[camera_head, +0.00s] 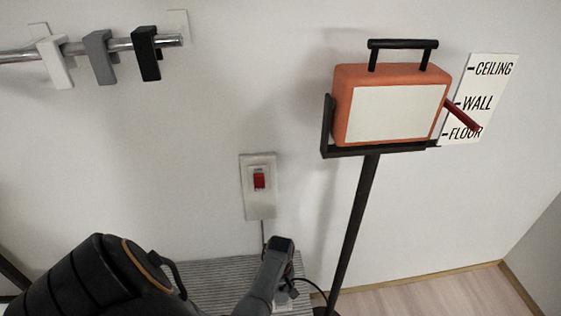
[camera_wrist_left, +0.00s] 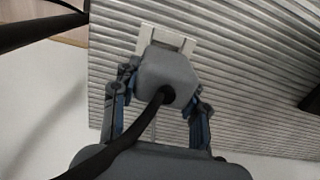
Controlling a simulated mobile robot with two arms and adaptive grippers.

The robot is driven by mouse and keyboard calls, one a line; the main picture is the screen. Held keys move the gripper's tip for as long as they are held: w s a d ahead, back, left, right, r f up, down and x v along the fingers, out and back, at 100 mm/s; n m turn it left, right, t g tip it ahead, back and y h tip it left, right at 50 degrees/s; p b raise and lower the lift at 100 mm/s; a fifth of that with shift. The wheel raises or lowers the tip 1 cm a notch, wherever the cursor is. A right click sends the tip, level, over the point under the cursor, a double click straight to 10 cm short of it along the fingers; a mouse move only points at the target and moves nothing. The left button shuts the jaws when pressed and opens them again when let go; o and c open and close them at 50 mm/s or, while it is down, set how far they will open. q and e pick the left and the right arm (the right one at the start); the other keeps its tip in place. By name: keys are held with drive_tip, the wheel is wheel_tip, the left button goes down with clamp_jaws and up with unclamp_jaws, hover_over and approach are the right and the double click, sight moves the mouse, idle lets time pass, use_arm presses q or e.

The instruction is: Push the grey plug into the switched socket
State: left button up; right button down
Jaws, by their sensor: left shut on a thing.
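My left gripper (camera_head: 284,287) is low in the head view, below the wall switch. In the left wrist view, its two fingers (camera_wrist_left: 160,92) are shut on the grey plug (camera_wrist_left: 166,70), one finger on each side. A black cable runs from the plug's back toward the camera. A white plate, apparently the socket (camera_wrist_left: 166,37), lies just beyond the plug on the ribbed surface, partly hidden by it. Whether the plug touches the plate or its pins are in cannot be told. A red rocker switch (camera_head: 259,178) sits on a wall plate above. My right gripper is not in view.
A grey ribbed panel (camera_head: 212,272) lies below the switch. An orange case (camera_head: 345,85) stands on a dark pole (camera_head: 356,220) to the right of my gripper. A rail (camera_head: 120,44) with white, grey and black hooks is at upper left. Wooden floor (camera_head: 430,295) shows at lower right.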

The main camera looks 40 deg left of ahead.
use_arm(q)
drive_tip(key=shift+f+b, duration=0.55)
drive_tip(key=shift+f, duration=0.25)
drive_tip(key=o, duration=1.6)
drive_tip(key=shift+o, duration=0.2)
drive_tip(key=shift+r+p, duration=3.55)
drive_tip(key=shift+p, duration=0.4)
drive_tip(key=shift+f, duration=0.1)
